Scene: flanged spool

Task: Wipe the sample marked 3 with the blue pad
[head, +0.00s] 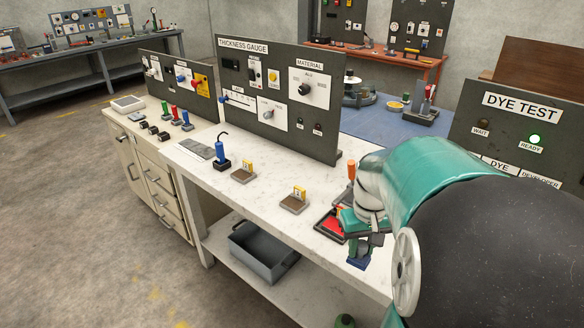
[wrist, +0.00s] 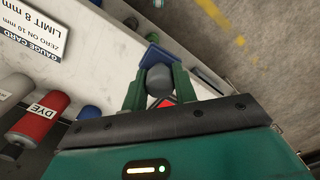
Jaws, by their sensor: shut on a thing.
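My gripper (head: 362,238) is at the right front of the white bench in the head view. It is shut on the grey handle (wrist: 158,80) of the blue pad (head: 358,263); the pad's blue edge also shows in the wrist view (wrist: 168,57). The pad hangs below the fingers near the bench's front edge. Two brown samples with yellow tags, a left one (head: 244,176) and a middle one (head: 293,204), stand left of my gripper. A dark-framed red patch (head: 329,224) lies just left of my gripper, partly hidden by it. The tag numbers are too small to read.
A blue tool (head: 221,155) stands left of the samples. The thickness gauge panel (head: 280,95) rises behind them. In the wrist view, a red dye can (wrist: 40,118) lies near my gripper's left side. A grey bin (head: 264,250) sits on the shelf below. Bench surface between samples is clear.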

